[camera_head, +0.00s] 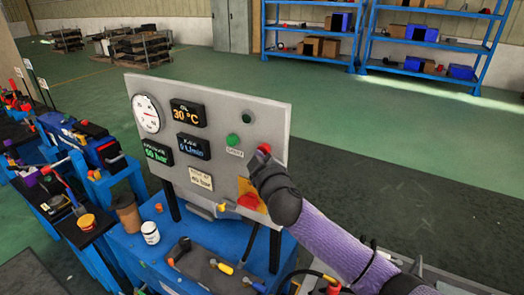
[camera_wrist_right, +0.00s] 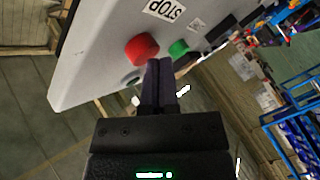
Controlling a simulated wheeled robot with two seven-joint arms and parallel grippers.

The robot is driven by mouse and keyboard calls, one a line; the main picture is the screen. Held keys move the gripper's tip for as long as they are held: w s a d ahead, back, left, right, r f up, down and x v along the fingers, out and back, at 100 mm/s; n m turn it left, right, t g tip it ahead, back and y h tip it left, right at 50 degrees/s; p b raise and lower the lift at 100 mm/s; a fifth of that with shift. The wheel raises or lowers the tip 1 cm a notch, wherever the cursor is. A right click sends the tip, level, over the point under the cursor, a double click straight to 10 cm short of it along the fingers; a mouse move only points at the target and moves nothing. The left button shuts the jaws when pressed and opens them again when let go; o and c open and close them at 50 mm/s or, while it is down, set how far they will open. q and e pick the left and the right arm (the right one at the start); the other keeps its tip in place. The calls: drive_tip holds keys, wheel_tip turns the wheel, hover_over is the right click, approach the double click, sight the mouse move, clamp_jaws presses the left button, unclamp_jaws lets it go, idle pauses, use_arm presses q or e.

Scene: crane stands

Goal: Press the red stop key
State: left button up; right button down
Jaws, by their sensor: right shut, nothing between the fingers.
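The red stop key (camera_head: 264,148) is a round red button on the right part of a grey upright control panel (camera_head: 268,108). In the right wrist view the red key (camera_wrist_right: 141,50) shows whole, below a white label reading STOP (camera_wrist_right: 165,9). My right gripper (camera_head: 260,163) is shut and empty, with its fingertips close in front of the panel just below the key. In the wrist view the fingertips (camera_wrist_right: 159,62) appear just beside the key; I cannot tell whether they touch it. My left gripper is not in view.
A green button (camera_head: 233,140) and a dark one (camera_head: 247,117) sit near the key. A red knob on yellow (camera_head: 250,201) is lower down. A gauge (camera_head: 147,114) and displays fill the left. A jar (camera_head: 150,232) and tools lie on the blue bench (camera_head: 150,262).

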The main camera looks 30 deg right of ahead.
drive_tip(key=shift+s+a, duration=0.35)
drive_tip(key=shift+a, duration=0.15)
drive_tip(key=a, duration=0.1)
drive_tip(key=s+a+p, duration=0.1)
drive_tip(key=a, duration=0.1)
drive_tip(key=s+a, duration=0.1)
drive_tip(key=shift+s+a, duration=0.2)
drive_tip(key=shift+s, duration=0.05)
idle(0.7)
